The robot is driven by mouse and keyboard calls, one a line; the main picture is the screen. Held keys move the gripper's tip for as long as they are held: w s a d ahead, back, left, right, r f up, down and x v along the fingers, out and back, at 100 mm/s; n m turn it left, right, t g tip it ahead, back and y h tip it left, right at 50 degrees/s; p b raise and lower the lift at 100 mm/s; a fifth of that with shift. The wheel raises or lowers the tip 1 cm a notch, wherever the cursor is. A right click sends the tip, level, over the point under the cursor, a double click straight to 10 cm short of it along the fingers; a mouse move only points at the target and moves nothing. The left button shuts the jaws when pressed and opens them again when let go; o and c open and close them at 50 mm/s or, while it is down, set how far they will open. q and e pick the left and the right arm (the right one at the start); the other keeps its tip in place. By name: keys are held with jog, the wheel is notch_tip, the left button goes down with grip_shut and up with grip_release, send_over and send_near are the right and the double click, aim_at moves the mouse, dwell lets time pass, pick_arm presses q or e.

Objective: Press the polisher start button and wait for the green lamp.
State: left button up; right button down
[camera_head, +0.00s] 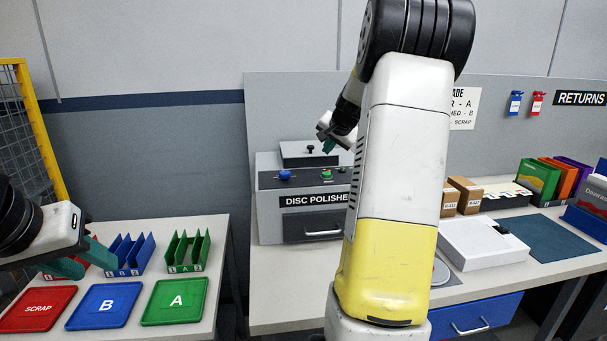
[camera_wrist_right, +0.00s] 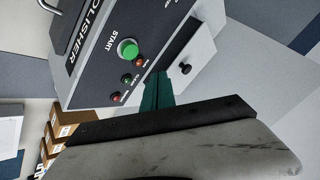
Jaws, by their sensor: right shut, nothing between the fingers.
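The disc polisher (camera_head: 283,205) stands on the bench, with a blue knob (camera_head: 284,175) and a green start button (camera_head: 326,174) on its panel. In the right wrist view the start button (camera_wrist_right: 128,49) is marked START. Small red and green lamps sit beside it, including a green lamp (camera_wrist_right: 126,78); I cannot tell whether it is lit. My right gripper (camera_head: 330,142) is shut and empty above the panel; its teal fingertips (camera_wrist_right: 158,80) appear beside the lamps, apart from the button. My left gripper (camera_head: 84,261) is open over the left table, far from the polisher.
Red, blue and green trays (camera_head: 175,302) and slotted racks (camera_head: 187,252) occupy the left table. My right arm hides part of the polisher. A white box (camera_head: 483,244), brown cartons (camera_head: 466,194) and a dark mat (camera_head: 545,238) lie to the right. A yellow-framed fence (camera_head: 40,130) stands far left.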

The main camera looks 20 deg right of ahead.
aim_at(327, 174)
jog(key=shift+f, duration=2.35)
jog(key=shift+f, duration=0.15)
jog(key=shift+f, duration=0.25)
jog(key=shift+f, duration=0.9)
dwell(1.1)
jog(key=shift+r, duration=1.3)
jog(key=shift+r, duration=2.5)
